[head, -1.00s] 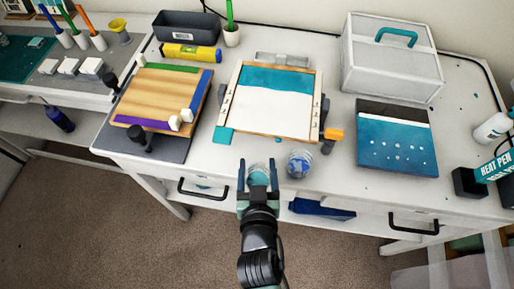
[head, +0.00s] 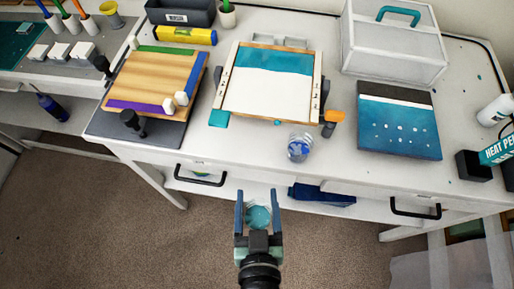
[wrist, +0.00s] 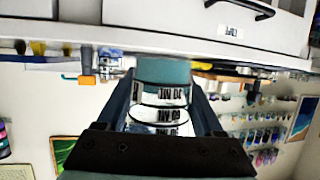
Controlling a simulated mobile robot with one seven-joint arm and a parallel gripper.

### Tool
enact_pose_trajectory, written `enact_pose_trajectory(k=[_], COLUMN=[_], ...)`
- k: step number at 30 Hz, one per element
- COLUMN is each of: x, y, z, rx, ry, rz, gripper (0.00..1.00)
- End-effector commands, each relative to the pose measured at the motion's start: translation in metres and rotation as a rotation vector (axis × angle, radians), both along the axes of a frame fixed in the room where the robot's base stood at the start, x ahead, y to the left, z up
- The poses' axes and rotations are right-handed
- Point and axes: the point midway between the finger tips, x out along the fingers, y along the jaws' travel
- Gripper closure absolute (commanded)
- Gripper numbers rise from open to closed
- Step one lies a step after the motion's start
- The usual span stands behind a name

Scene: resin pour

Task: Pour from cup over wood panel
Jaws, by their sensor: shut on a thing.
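My gripper (head: 259,200) is shut on a clear cup (head: 259,217) with teal liquid, in front of the desk, over the carpet. In the wrist view the cup (wrist: 160,116) sits between the fingers, with black measuring marks and a teal band at one end. A wood-framed panel (head: 265,90) lies on the desk beyond, its top band teal and the rest white. A bare wood panel (head: 155,80) with green, blue and purple edge strips lies on a dark board to its left. The gripper is apart from both panels.
A second clear cup (head: 299,147) with some blue in it stands near the desk's front edge. A finished teal panel (head: 398,125) lies to the right, below a white case (head: 392,45). An orange-handled clamp (head: 333,117) is beside the framed panel. Drawer handles (head: 200,177) jut from the desk front.

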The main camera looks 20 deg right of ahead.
Motion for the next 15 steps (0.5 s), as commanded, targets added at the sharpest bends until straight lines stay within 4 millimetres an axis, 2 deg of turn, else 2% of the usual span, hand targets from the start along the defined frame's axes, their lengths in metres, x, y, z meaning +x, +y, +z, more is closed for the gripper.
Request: enact_pose_trajectory(k=[7, 15], x=[0.000, 0.000], y=[0.000, 0.000], z=[0.008, 0.036], rx=[0.000, 0.001], ry=[-0.001, 0.000], rz=[0.000, 0.000], gripper=[0.88, 0.88])
